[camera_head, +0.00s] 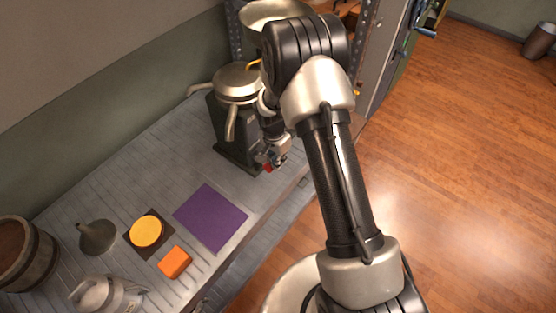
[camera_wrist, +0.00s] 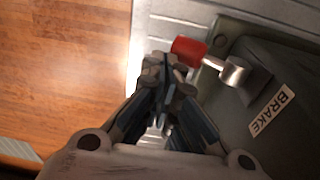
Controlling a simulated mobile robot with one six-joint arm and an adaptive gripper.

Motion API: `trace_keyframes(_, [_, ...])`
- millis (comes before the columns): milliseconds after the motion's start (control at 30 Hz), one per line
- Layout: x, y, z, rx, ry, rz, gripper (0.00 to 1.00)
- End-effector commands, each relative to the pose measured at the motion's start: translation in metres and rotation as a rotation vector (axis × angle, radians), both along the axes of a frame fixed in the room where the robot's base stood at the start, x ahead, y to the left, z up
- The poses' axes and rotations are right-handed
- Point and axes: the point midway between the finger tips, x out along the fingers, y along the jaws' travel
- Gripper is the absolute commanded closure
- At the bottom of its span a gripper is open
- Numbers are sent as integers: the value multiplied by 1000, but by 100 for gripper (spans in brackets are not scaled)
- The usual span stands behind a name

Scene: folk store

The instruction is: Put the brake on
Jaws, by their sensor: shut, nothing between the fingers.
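The brake is a short lever with a metal arm and a red knob (camera_wrist: 189,50), mounted on a dark housing (camera_wrist: 282,75) that bears a white BRAKE label (camera_wrist: 268,112). In the head view the housing belongs to a dark machine (camera_head: 236,140) with a metal bowl top on the bench, and the red knob (camera_head: 268,167) shows low on its right side. My gripper (camera_wrist: 166,68) is shut and empty, its fingertips right beside the red knob. I cannot tell whether they touch it. In the head view my gripper (camera_head: 277,158) is small and partly hidden by my arm.
The grey bench (camera_head: 170,190) holds a purple mat (camera_head: 211,217), an orange block (camera_head: 174,262), a yellow disc (camera_head: 146,231) on a dark square, a funnel (camera_head: 97,236), a metal vessel (camera_head: 95,294) and a barrel (camera_head: 22,255). Open wooden floor (camera_head: 450,180) lies right.

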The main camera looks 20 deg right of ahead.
Motion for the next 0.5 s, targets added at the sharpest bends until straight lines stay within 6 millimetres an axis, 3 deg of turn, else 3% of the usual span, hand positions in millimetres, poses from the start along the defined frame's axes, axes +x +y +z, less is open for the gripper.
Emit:
trace_keyframes(367, [0, 0, 2, 0, -1, 0, 100])
trace_keyframes(500, [1, 1, 16, 0, -4, 0, 100])
